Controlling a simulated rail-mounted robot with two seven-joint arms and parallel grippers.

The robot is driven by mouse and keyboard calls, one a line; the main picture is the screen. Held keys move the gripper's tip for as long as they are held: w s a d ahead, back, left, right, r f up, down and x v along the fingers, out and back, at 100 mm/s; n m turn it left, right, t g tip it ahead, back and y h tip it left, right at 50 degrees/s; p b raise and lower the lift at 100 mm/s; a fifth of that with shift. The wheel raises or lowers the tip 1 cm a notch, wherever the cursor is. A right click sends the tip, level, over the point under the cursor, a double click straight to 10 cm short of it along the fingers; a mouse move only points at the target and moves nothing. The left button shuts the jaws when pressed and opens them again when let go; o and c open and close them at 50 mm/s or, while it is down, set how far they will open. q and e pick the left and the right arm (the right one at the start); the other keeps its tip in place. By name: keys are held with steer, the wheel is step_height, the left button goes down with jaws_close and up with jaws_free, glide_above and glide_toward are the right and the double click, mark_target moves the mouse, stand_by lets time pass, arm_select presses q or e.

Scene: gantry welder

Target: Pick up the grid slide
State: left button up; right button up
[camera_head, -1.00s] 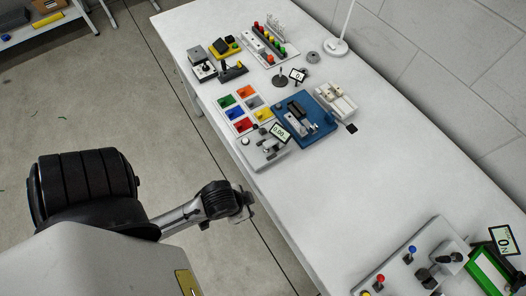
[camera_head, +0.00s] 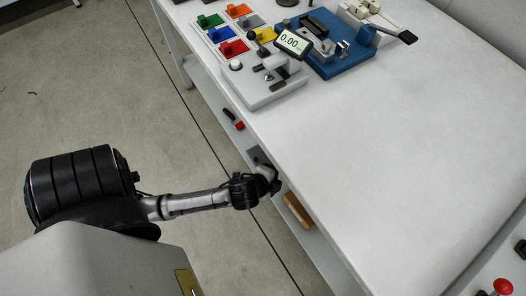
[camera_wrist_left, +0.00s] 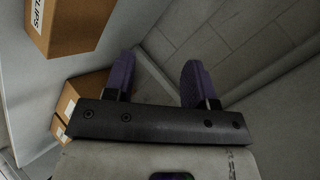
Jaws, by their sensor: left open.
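I cannot tell for certain which piece is the grid slide. My left gripper (camera_head: 271,181) is beside the bench's near edge in the head view, small and partly dark, apart from those pieces. In the left wrist view its two purple fingers (camera_wrist_left: 157,82) stand wide apart with nothing between them. My right gripper is in neither view.
A grey device with a 0.00 display (camera_head: 292,42) stands by the near edge. A lower shelf (camera_head: 208,88) under the bench holds a brown block (camera_head: 298,210). Cardboard boxes (camera_wrist_left: 75,22) are left of the fingers in the wrist view. The bench's middle (camera_head: 400,150) is clear.

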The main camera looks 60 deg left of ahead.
arm_select(q)
steer(key=w+m+t+h, duration=0.2)
steer(key=w+m+t, duration=0.2)
steer(key=w+m, duration=0.5)
steer(key=m+g+h+b, duration=0.45)
steer(key=m+g, duration=0.95)
steer(key=m, duration=2)
glide_above(255, 158)
steer(key=a, duration=0.3)
steer(key=f, duration=1.2)
steer(key=f+p, duration=0.1)
steer(key=f, duration=0.6)
steer(key=shift+d+f, duration=0.1)
steer(key=shift+d, duration=0.15)
steer(key=shift+d+f+b, duration=0.15)
steer(key=shift+f+b, duration=0.15)
steer(key=shift+f, duration=0.3)
